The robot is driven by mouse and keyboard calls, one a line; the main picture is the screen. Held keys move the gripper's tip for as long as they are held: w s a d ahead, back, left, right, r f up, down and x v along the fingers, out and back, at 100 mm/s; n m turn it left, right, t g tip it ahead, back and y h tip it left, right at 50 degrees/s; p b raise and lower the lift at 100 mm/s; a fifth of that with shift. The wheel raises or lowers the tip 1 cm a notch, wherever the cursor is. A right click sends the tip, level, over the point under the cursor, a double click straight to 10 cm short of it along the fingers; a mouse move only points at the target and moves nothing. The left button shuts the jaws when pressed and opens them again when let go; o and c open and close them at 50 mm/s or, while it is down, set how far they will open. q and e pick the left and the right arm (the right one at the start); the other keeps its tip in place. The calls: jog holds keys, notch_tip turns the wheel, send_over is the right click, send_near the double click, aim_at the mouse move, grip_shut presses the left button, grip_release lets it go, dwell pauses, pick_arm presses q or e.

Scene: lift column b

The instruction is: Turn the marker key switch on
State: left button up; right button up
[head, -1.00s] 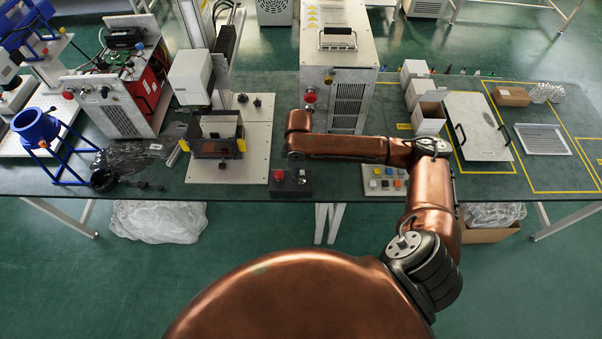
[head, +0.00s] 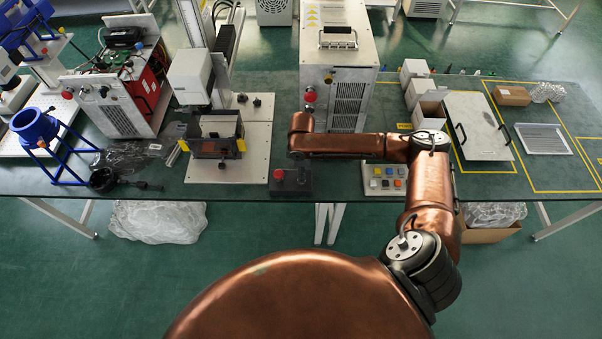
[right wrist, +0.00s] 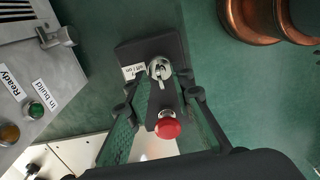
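The marker key switch (right wrist: 160,70) is a round silver lock with a key in it, on a black control box (right wrist: 172,48). A white off/on label (right wrist: 132,72) sits beside it, and a red mushroom button (right wrist: 167,128) is on the same box. In the right wrist view my right gripper (right wrist: 158,90) is open, its fingers apart on either side of the key, with no clear contact. In the head view the box (head: 291,187) stands at the table's front edge, and my right arm hides most of the gripper. My left gripper is not in view.
A button panel (head: 385,184) lies right of the box. A machine cabinet with a red button (head: 310,96) stands behind my forearm. A marking machine on a pale base plate (head: 257,150) is to the left. Bare table (head: 335,182) lies between box and panel.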

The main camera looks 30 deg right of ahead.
grip_shut()
dwell(0.4)
jog(key=shift+r+m+p, duration=0.2)
jog(key=shift+m+p, duration=0.1)
jog(key=shift+p, duration=0.4)
jog(key=m+p, duration=0.8)
jog(key=p, duration=0.6)
jog(key=shift+r+m, duration=0.1)
jog(key=shift+m, duration=0.3)
jog(key=shift+w+m+p, duration=0.1)
jog(key=shift+m+p, duration=1.3)
jog(key=shift+p, duration=0.3)
